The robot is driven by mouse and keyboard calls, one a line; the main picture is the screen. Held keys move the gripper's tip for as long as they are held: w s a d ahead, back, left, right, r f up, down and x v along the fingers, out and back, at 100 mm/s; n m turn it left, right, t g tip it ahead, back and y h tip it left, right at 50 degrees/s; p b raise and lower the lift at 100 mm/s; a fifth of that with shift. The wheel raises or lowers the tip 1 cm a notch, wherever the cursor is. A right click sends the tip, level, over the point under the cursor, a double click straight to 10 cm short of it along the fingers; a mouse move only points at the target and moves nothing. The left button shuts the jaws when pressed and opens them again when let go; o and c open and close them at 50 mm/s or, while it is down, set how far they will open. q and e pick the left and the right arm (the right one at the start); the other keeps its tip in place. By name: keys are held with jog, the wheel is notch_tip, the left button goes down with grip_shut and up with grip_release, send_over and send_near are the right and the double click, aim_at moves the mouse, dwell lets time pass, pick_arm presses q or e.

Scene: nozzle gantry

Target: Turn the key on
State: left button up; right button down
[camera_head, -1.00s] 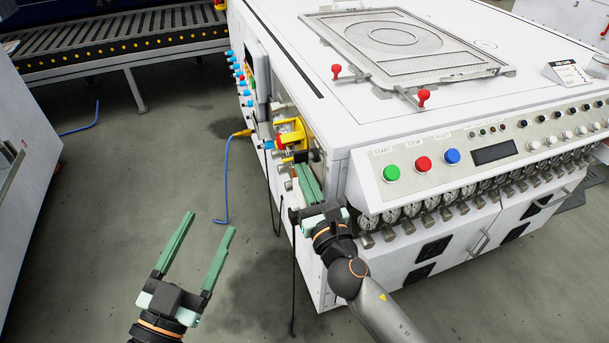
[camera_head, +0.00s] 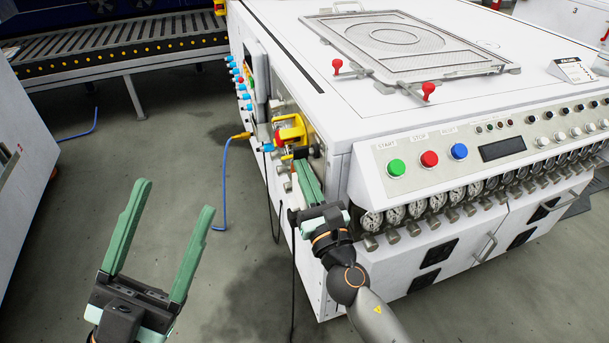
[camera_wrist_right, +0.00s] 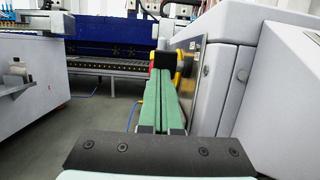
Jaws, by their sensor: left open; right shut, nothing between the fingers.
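I cannot clearly make out a key. On the machine's side panel are a yellow part (camera_head: 292,131) and a small black part (camera_head: 299,153) just below it. The yellow part also shows in the right wrist view (camera_wrist_right: 179,62), beside the black part (camera_wrist_right: 164,59). My right gripper (camera_head: 302,164) is shut and empty, its green fingers together along the side panel. Its tips reach up to the black part, and I cannot tell if they touch. In the wrist view the fingers (camera_wrist_right: 162,74) hide what lies behind them. My left gripper (camera_head: 176,195) is open and empty over the floor.
The white machine (camera_head: 330,80) has a front panel with green (camera_head: 397,168), red (camera_head: 430,159) and blue (camera_head: 459,151) buttons above a row of gauges. Blue connectors (camera_head: 240,84) stick out of its side. A blue cable (camera_head: 224,185) lies on the floor. A conveyor (camera_head: 120,50) stands behind.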

jog(key=shift+w+f+b, duration=0.1)
jog(key=shift+f+b, duration=0.1)
jog(key=shift+b, duration=0.6)
pick_arm(q)
notch_tip(320, 180, down, 2)
jog(key=shift+d+f+n+b, duration=0.1)
jog(key=shift+f+n+b, duration=0.15)
jog(key=shift+n+b, duration=0.05)
pick_arm(e)
jog(key=shift+w+f, duration=0.1)
jog(key=shift+f, duration=0.05)
jog(key=shift+w+a+f, duration=0.1)
jog(key=shift+w, duration=0.05)
pick_arm(q)
jog(key=shift+f, duration=0.1)
pick_arm(e)
jog(key=shift+w+f, duration=0.15)
jog(key=shift+w, duration=0.1)
jog(key=shift+w+a+f, duration=0.1)
pick_arm(q)
jog(key=shift+w+d+f+b, duration=0.1)
jog(key=shift+f+b, duration=0.4)
jog(key=shift+b, duration=0.05)
pick_arm(e)
jog(key=v, duration=1.2)
jog(key=shift+s, duration=0.25)
